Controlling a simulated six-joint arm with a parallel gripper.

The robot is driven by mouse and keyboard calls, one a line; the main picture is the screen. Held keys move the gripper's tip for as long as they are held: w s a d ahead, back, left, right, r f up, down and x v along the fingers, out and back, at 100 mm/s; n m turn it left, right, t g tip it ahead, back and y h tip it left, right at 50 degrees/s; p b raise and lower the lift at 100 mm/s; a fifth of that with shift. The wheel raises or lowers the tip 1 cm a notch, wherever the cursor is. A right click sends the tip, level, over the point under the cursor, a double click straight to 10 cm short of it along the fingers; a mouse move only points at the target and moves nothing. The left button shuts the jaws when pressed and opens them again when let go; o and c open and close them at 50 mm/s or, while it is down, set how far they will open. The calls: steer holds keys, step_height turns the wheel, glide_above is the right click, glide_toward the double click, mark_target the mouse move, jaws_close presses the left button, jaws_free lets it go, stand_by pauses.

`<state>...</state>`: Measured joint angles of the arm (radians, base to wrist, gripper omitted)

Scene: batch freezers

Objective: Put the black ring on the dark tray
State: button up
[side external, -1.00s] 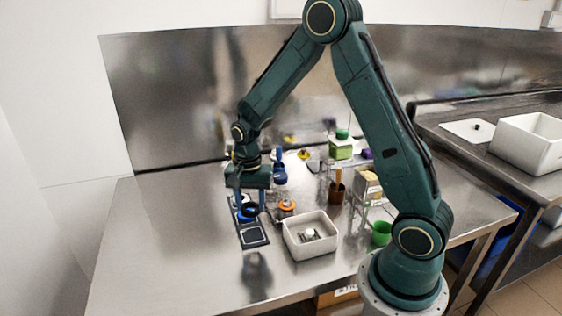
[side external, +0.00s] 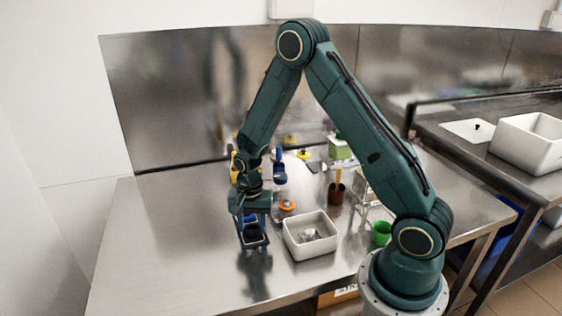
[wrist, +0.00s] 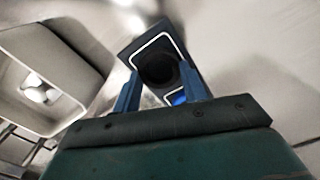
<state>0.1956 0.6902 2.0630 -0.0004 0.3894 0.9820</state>
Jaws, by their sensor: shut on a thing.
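The black ring (side external: 252,231) is between the fingers of my gripper (side external: 253,239). In the wrist view the ring (wrist: 160,68) sits between the two blue fingertips of my gripper (wrist: 160,76), which is shut on it. The dark tray (wrist: 129,50) has white outlined squares and lies behind and below the ring in that view. Whether the ring touches the tray is not clear. A blue thing (wrist: 180,98) shows on the tray between the fingers, and blue also shows behind the ring (side external: 250,217) in the side view.
A white box (side external: 311,246) with small things inside stands just right of the tray. The steel table (side external: 160,250) is clear on the left.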

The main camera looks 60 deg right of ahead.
steer(key=shift+f, duration=0.35)
steer(key=o, duration=1)
steer(key=shift+r, duration=0.2)
steer(key=shift+r, duration=6)
